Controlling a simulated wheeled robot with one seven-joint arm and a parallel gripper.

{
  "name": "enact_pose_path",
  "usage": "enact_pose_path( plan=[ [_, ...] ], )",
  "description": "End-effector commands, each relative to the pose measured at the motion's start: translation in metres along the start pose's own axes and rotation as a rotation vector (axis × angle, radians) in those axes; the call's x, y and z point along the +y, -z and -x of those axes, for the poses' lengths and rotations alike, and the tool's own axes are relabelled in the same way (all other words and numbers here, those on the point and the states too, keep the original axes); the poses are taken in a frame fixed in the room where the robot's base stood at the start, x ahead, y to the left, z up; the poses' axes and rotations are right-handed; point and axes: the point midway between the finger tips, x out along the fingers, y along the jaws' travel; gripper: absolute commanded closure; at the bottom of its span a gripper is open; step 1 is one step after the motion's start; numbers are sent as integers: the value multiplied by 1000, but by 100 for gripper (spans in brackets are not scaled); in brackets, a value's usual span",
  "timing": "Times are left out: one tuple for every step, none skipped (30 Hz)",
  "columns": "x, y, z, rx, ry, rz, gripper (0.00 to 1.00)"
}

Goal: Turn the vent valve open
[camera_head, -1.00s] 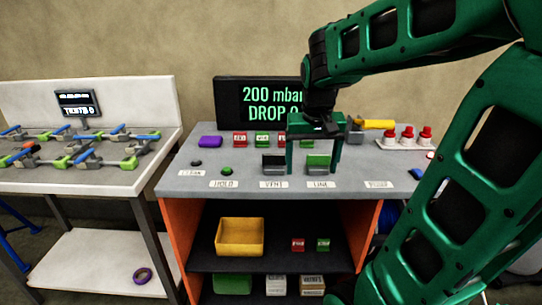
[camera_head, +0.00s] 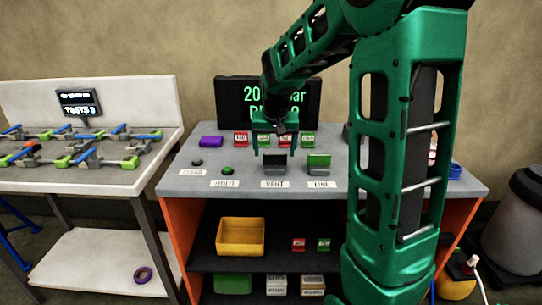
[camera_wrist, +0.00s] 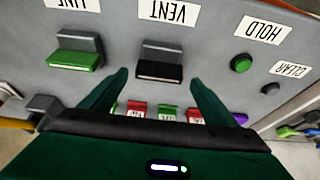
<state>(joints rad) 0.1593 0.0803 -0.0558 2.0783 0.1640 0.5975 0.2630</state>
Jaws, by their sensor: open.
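The vent valve (camera_head: 274,165) is a grey block with a black front handle, behind the VENT label (camera_head: 274,184) on the grey bench top. It also shows in the wrist view (camera_wrist: 161,62), where the label (camera_wrist: 168,12) reads upside down. My gripper (camera_head: 275,151) is open and empty, above and just behind the valve in the head view. In the wrist view its two fingers (camera_wrist: 157,85) stand apart on either side of the black handle. I cannot tell whether they touch it. The line valve (camera_head: 318,163), with a green handle, stands to the right.
A green HOLD button (camera_head: 227,171) and a black CLEAR button (camera_head: 197,162) lie left of the valve. A display (camera_head: 225,104) stands at the back. My arm hides the bench's right part.

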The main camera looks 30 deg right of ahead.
Motion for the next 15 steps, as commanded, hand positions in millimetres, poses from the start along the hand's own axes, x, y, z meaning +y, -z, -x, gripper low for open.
enact_pose_path(
  plan=[
    [0,0,-7,-2,-1,0,19],
    [0,0,-11,-3,-1,0,19],
    [0,0,-14,-2,-1,0,19],
    [0,0,-17,-1,-1,0,19],
    [0,0,-19,-1,0,0,19],
    [0,0,-21,-1,0,0,19],
    [0,0,-22,-1,-1,0,19],
    [0,0,-23,-1,-1,0,19],
    [0,0,-24,-1,-1,0,19],
    [0,0,-25,-1,0,0,19],
    [0,0,-25,-1,0,0,19],
    [0,0,-25,-1,0,0,19],
    [0,0,-25,0,0,0,19],
    [0,0,-25,0,0,0,19],
    [0,0,-25,0,0,0,19]
  ],
)
